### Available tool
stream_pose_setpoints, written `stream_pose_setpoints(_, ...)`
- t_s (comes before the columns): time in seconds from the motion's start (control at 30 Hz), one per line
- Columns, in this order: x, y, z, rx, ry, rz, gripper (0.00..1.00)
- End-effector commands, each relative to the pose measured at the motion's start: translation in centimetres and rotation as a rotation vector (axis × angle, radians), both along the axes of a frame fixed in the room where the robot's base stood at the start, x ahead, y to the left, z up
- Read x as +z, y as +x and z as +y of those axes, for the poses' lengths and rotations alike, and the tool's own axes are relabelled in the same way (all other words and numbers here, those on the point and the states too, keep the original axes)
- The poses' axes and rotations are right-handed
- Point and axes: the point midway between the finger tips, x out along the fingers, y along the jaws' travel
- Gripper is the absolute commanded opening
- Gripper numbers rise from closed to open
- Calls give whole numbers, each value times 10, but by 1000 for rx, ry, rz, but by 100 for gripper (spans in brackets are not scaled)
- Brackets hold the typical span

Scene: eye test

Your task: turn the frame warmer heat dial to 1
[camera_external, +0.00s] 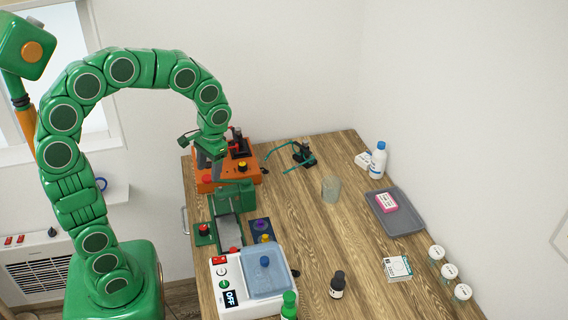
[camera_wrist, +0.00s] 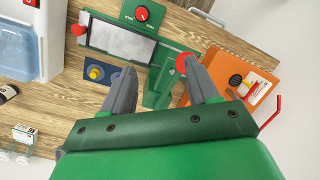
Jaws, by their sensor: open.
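My gripper (camera_external: 208,160) is high over the far left of the table, its grey fingers apart and empty; both show in the wrist view (camera_wrist: 160,68). Below is a green-framed unit with a long grey plate (camera_wrist: 122,43). Beside it, a red dial (camera_wrist: 142,13) with a white mark sits on a green panel; it also shows in the external view (camera_external: 204,231). An orange box (camera_external: 249,175) bears a dark round dial (camera_wrist: 235,80). A yellow knob (camera_wrist: 95,73) sits on a blue plate. I cannot tell which is the frame warmer; dial markings are too small to read.
A red ball (camera_wrist: 187,62) shows close by the right finger. A white unit (camera_external: 235,304) with a blue tub and an OFF display stands at the front. A glass (camera_external: 331,189), a dark bottle (camera_external: 337,285) and a grey tray (camera_external: 406,222) stand right. The table's middle is mostly clear.

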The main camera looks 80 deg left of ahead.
Motion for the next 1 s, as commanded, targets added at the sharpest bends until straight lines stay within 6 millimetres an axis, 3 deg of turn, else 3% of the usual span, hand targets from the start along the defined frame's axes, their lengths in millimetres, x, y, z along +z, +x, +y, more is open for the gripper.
stream_pose_setpoints(0.2, -12, 28, 76, 98, -2, -51, 60)
stream_pose_setpoints(0.37, -25, 36, 138, 180, 3, -86, 60)
stream_pose_setpoints(0.6, -47, 28, 236, 311, 29, -130, 60)
stream_pose_setpoints(0.7, -56, 18, 268, 356, 38, -139, 60)
stream_pose_setpoints(0.83, -64, 8, 293, 394, 48, -144, 60)
stream_pose_setpoints(1.0, -68, 4, 304, 409, 54, -148, 60)
